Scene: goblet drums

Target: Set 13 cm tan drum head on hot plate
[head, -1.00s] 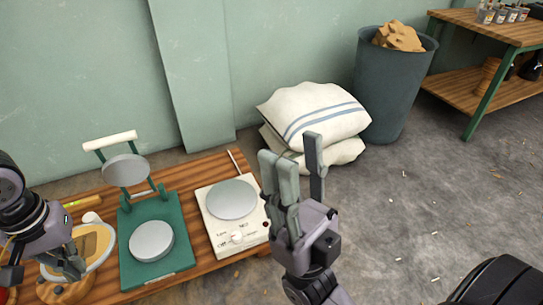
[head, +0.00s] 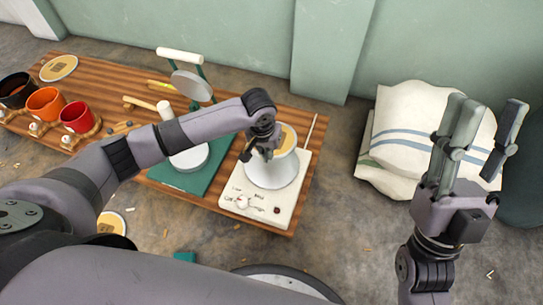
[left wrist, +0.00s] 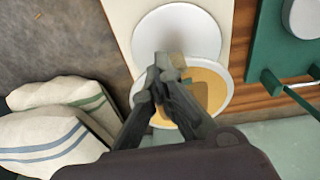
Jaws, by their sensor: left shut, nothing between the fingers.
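A tan drum head (head: 288,138) with a pale rim is at the far side of the hot plate (head: 243,201). In the left wrist view the tan head (left wrist: 218,87) overlaps the edge of the hot plate's pale disc (left wrist: 177,30). I cannot tell whether it lies flat or is tilted. My left gripper (head: 248,153) is low over the disc and the head's near edge; its fingertips (left wrist: 162,72) are together with nothing between them. They hide part of the head. My right gripper (head: 486,108) is open and empty, right of the table.
A green press (head: 213,181) stands left of the hot plate, partly behind my left arm. Orange (head: 46,103) and red (head: 77,117) cups and another tan disc (head: 59,68) are at the table's left. Sacks (head: 402,110) lie right. One tan disc (head: 112,223) is on the floor.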

